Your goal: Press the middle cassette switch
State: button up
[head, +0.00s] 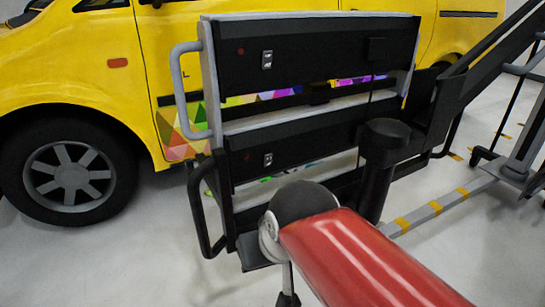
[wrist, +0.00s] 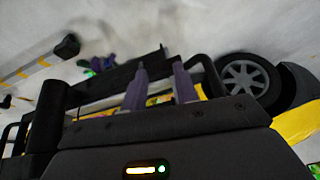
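A rack holds wide black cassettes in the head view. The upper cassette (head: 330,55) and the one below it (head: 310,145) show clearly. A small pale-framed switch sits on each front: the upper switch (head: 267,60) and the lower switch (head: 268,160). Below, more of the rack shows, partly hidden by my arm; I cannot make out a switch there. My gripper (wrist: 159,70) shows in the wrist view with two purple-grey fingers apart and nothing between them. Dark rack parts lie beyond the fingers; no switch is clear there. The head view does not show the fingers clearly.
A yellow van (head: 75,65) stands behind the rack. A grey handle (head: 182,90) and a black handle (head: 197,215) stick out at the rack's left. A black post (head: 378,165) stands close in front at right. The floor (head: 120,260) at lower left is clear.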

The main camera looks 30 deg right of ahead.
jog(key=w+d+r+m, duration=0.1)
jog(key=w+r+m, duration=0.1)
jog(key=w+d+r+m, duration=0.2)
jog(key=w, duration=0.1)
jog(key=w+d+r+m, duration=0.1)
jog(key=w+r+m, duration=0.1)
jog(key=m, duration=0.1)
jog(key=shift+w+d+r, duration=0.2)
jog(key=shift+w+d, duration=0.15)
grip_shut()
jog(key=w+d+r+m, duration=0.5)
jog(key=w+d+m, duration=0.4)
jog(key=d, duration=0.1)
jog(key=shift+r+g+b, duration=0.25)
jog(key=shift+g+b, duration=0.05)
jog(key=shift+b, duration=0.05)
